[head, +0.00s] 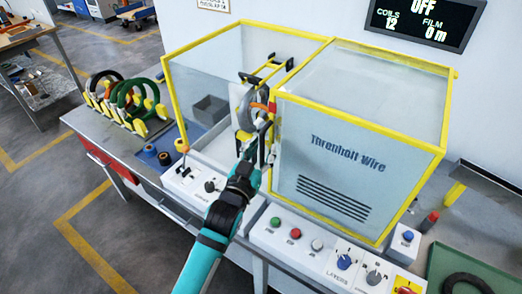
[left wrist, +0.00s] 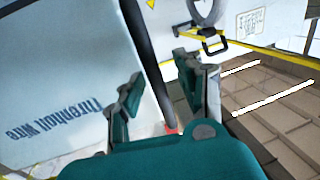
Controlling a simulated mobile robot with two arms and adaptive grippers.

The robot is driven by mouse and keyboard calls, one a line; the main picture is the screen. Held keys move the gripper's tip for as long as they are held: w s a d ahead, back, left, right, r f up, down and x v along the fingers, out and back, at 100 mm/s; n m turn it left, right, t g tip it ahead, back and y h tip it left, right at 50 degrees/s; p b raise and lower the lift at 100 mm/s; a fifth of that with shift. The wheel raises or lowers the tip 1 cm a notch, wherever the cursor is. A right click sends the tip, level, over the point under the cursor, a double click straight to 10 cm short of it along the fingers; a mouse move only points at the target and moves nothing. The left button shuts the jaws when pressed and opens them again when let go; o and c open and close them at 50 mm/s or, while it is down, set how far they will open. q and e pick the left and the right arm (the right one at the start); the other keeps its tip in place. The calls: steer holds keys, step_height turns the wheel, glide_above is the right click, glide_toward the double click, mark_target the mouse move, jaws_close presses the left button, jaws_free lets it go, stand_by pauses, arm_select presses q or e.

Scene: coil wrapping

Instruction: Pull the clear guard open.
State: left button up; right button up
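The guard (head: 330,165) is a clear box section with a yellow frame and "Threnholt Wire" lettering, at the right half of the machine. Its lettered panel also fills the left of the left wrist view (left wrist: 60,80). A dark upright bar (left wrist: 150,55) runs along the panel's edge. My left gripper (head: 258,140) is at the panel's left edge in the head view. In the left wrist view its fingers (left wrist: 160,80) are apart, with the bar between them; contact is not clear. My right gripper is not in view.
Left of the guard, a yellow-framed clear enclosure (head: 196,90) holds a grey bin and coil parts. Control buttons (head: 295,233) line the front edge. Coils (head: 125,95) stand on a rack at left. A green tray (head: 465,270) with a black ring lies at right.

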arm_select(q)
steer(key=v, duration=1.2)
